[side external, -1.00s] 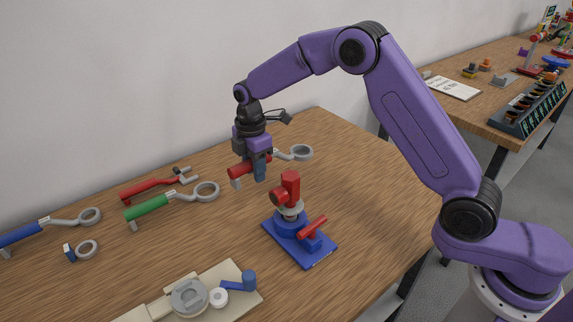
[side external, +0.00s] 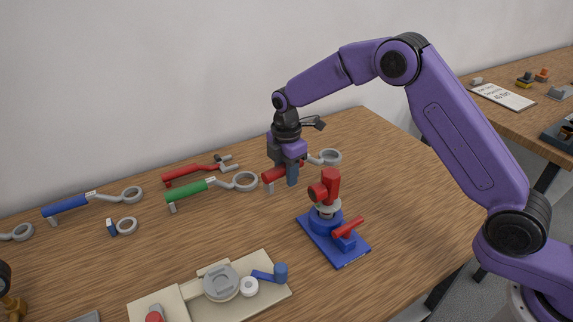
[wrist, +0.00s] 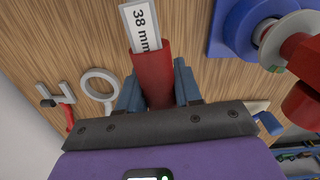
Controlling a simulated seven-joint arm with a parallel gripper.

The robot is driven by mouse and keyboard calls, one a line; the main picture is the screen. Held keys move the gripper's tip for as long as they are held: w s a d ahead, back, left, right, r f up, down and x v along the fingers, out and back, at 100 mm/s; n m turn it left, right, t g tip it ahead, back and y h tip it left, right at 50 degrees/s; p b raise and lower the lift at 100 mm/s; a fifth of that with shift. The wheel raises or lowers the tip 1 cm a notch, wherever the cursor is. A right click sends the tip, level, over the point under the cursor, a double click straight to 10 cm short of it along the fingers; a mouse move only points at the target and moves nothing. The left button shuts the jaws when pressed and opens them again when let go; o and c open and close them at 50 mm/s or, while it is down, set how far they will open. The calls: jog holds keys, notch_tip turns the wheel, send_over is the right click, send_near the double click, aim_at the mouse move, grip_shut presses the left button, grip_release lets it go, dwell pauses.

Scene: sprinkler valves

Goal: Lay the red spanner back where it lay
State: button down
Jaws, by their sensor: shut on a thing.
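The red spanner (side external: 271,175) has a red handle, a small grey foot at its left end and a grey ring (side external: 330,157) at its right end. My gripper (side external: 292,182) is shut across the handle, just behind the red valve. In the wrist view the red handle (wrist: 152,72) sits between the two blue fingers (wrist: 153,92), with a white "38 mm" label (wrist: 141,27) beyond it. The spanner is at or just above the wooden table (side external: 400,200); I cannot tell whether it touches. Its ring is out of the wrist view.
The red valve on a blue base (side external: 340,248) stands close in front. A green-handled ring spanner (side external: 187,190) lies to the left, a red hook tool (side external: 188,173) behind it, and a blue-handled spanner (side external: 66,206) further left. A beige board (side external: 190,309) lies in front.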

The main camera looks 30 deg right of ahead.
aim_at(286, 200)
jog(key=shift+f, duration=3.15)
jog(key=c, duration=0.7)
grip_release()
jog(key=shift+r, duration=0.1)
